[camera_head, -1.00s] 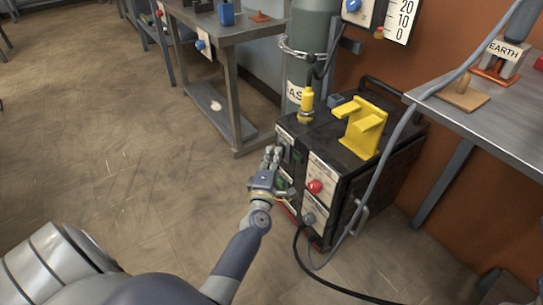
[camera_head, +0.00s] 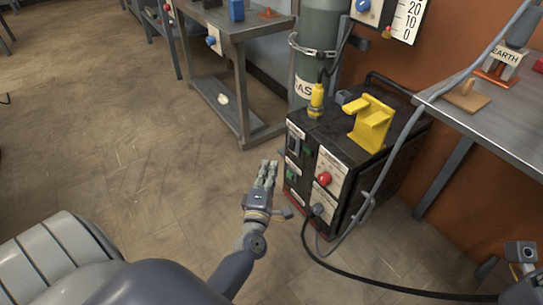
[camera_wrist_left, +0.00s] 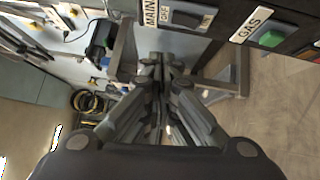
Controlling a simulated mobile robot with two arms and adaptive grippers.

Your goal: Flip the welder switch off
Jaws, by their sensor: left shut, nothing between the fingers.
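The welder (camera_head: 395,165) is a black box on the floor, with switches and knobs on its front panel. The main switch (camera_head: 293,142) is at the upper left of that panel. In the left wrist view the main switch (camera_wrist_left: 190,17) shows at the top, beside its MAIN and OFF labels; its lever position is hard to read. My left gripper (camera_head: 268,165) is shut and empty, just left of the panel and apart from it. Its fingers (camera_wrist_left: 160,75) also show in the left wrist view. Part of my right arm shows at the lower right, without its fingers.
A green gas switch (camera_wrist_left: 270,38) and a red knob (camera_head: 324,179) are on the same panel. A yellow holder (camera_head: 371,125) stands on the welder. Cables run from the front over the floor. Metal benches (camera_head: 500,125) stand right and behind. The floor at left is clear.

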